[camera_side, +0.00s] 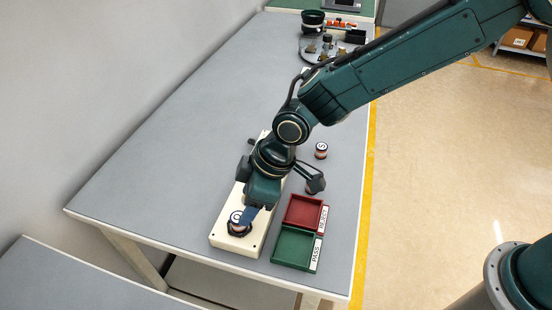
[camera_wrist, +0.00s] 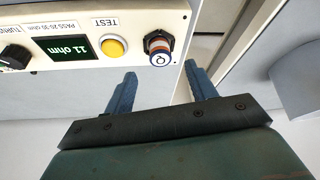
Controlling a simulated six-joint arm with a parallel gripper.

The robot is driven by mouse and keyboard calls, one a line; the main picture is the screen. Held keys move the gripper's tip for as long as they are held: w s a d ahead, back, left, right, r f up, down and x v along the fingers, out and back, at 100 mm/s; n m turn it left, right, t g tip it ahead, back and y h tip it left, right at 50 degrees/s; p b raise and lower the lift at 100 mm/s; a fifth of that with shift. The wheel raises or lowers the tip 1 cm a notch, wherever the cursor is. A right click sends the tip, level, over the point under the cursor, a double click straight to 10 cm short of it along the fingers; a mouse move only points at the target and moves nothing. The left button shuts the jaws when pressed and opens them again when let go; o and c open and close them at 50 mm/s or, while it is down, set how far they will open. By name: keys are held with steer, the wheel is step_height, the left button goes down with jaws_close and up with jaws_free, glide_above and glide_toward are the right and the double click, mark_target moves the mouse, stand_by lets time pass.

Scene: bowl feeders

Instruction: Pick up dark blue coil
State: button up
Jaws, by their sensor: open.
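A small coil with a dark blue rim, a copper band and a white marked top (camera_wrist: 158,45) sits in a dark socket on the cream tester. It also shows in the side view at the tester's near end (camera_side: 239,224). My gripper (camera_wrist: 160,70) is open and empty, with blue fingers. In the wrist view the coil is just beyond the fingertips, in line with the gap between them. In the side view my gripper (camera_side: 249,213) is right beside the coil and partly covers it. Whether a finger touches it I cannot tell.
The tester's display (camera_wrist: 68,49) reads 11 ohm, beside a yellow button (camera_wrist: 112,47). A red REJECT tray (camera_side: 322,219) and green PASS tray (camera_side: 316,254) are to the right. Another coil (camera_side: 321,150) stands behind. Feeder equipment (camera_side: 312,22) is at the far end.

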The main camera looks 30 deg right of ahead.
mark_target(238, 218)
steer(key=shift+w+a+f, duration=0.1)
steer(key=shift+a+f, duration=0.05)
steer(key=shift+f, duration=0.35)
steer(key=shift+x, duration=2.65)
steer(key=shift+r, duration=0.1)
steer(key=c, duration=1.1)
